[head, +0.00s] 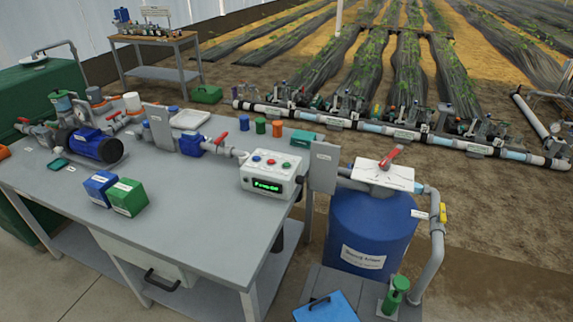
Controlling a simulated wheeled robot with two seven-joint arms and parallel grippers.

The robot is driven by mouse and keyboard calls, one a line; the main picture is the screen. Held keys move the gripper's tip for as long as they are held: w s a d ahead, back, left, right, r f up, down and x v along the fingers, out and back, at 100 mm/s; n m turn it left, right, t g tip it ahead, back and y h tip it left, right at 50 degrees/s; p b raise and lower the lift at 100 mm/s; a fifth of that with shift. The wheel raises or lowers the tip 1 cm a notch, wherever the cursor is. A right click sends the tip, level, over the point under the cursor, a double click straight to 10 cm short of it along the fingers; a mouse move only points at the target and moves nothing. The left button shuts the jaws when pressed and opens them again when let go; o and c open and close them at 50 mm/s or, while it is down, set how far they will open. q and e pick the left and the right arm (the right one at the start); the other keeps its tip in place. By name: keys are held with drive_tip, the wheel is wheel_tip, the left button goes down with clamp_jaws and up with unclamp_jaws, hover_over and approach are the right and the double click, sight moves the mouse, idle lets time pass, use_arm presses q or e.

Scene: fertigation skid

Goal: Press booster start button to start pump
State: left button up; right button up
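A white control box (248,176) stands at the right end of the grey bench. Its top carries a blue button (256,159), a red button (271,162) and a green button (287,166). A lit green display (268,186) is on its front; its text is too small to read surely. Button labels are not legible, so I cannot tell which is the booster start. A blue pump motor (97,146) sits at the bench's left, and a smaller blue unit (192,144) is in the pipework behind the box. Neither of my grippers is in view.
The grey bench (185,215) is clear in front of the box. A blue box (99,186) and a green box (128,197) stand at its left. A grey upright plate (323,167) and a blue tank (367,232) with a red-handled valve (390,156) are close on the right.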

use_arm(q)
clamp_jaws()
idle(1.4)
